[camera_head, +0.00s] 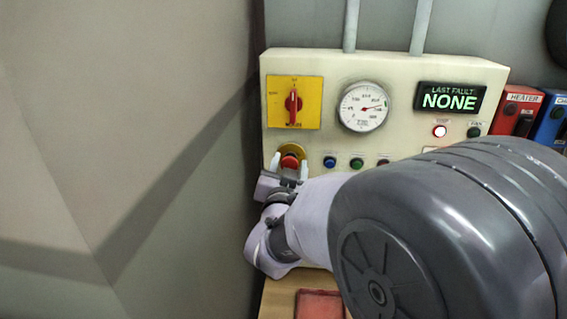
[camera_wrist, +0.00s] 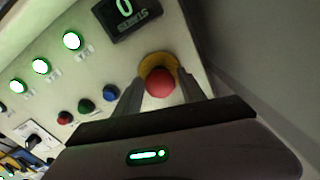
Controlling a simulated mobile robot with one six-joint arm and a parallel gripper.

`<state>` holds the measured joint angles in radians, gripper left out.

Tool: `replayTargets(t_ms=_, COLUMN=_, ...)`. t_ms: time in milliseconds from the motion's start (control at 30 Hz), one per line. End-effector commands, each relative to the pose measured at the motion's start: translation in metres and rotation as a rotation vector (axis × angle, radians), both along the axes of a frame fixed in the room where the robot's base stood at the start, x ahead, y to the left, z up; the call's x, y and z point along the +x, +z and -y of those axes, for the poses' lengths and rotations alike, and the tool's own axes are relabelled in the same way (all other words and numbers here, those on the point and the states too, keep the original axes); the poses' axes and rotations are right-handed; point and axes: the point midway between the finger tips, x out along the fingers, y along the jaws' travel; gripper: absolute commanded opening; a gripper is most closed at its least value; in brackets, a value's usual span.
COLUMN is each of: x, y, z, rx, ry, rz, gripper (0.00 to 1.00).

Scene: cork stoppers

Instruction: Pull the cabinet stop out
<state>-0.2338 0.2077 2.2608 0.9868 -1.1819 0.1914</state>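The cabinet stop is a red mushroom button (camera_head: 290,161) on a yellow collar, low on the left of the cream control panel (camera_head: 400,80). In the wrist view the red button (camera_wrist: 160,82) shows between the fingers, with its yellow collar (camera_wrist: 157,61) behind it. My gripper (camera_head: 289,166) is at the button, with one finger on each side of it. In the wrist view my gripper (camera_wrist: 159,90) has its fingers apart, and a gap seems to show beside the button. I cannot tell whether either finger touches it.
A yellow plate with a red rotary switch (camera_head: 293,103) sits above the stop, beside a round gauge (camera_head: 363,106). A blue button (camera_head: 329,162) and other small buttons lie close to the right. A grey wall (camera_head: 130,150) is close on the left. A red object (camera_head: 319,304) lies below.

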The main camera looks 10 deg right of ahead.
Motion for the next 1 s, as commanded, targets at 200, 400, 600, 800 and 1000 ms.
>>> replayTargets(t_ms=200, x=0.0, y=0.001, z=0.0, rx=-0.001, ry=-0.001, rz=0.002, gripper=0.59)
replayTargets(t_ms=400, x=-0.005, y=0.001, z=-0.002, rx=-0.001, ry=0.001, rz=0.003, gripper=0.59)
replayTargets(t_ms=600, x=-0.051, y=0.001, z=-0.018, rx=0.0, ry=0.005, rz=0.004, gripper=0.59)
replayTargets(t_ms=800, x=-0.113, y=0.0, z=-0.038, rx=0.0, ry=0.007, rz=0.002, gripper=0.59)
replayTargets(t_ms=1000, x=-0.152, y=-0.005, z=-0.051, rx=0.003, ry=0.004, rz=0.008, gripper=0.59)
